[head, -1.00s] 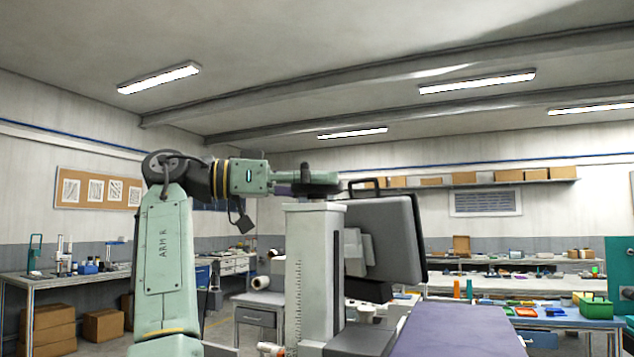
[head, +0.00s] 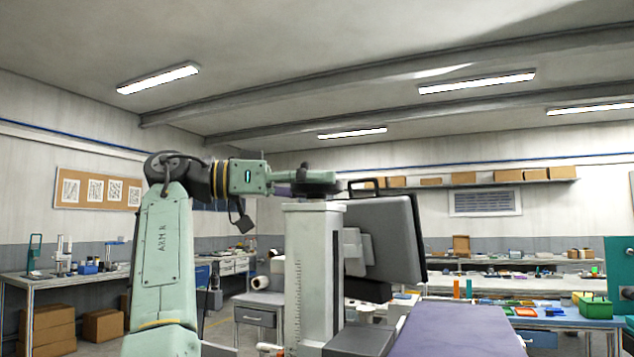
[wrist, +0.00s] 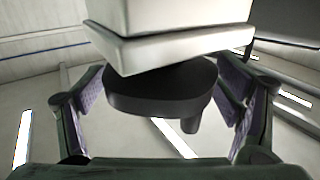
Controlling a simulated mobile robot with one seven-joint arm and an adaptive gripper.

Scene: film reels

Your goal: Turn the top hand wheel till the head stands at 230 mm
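The black hand wheel (head: 316,182) sits on top of the pale upright column (head: 308,270). A scale with marks runs down the column; its figures are too small to read. My gripper (head: 286,190) comes from the left at wheel height. In the wrist view, the wheel (wrist: 160,92) shows below the pale column top (wrist: 170,40), with its knob (wrist: 190,125) pointing down. My gripper's purple-padded fingers (wrist: 163,95) stand wide apart, one on each side of the wheel. A narrow gap shows at the left pad; contact at the right pad is unclear.
A grey box-like head (head: 382,238) is mounted on the column's right side. A purple-topped table (head: 455,330) lies in front of it. Benches with tools and bins (head: 598,306) stand behind. Cardboard boxes (head: 52,330) are on the floor at left.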

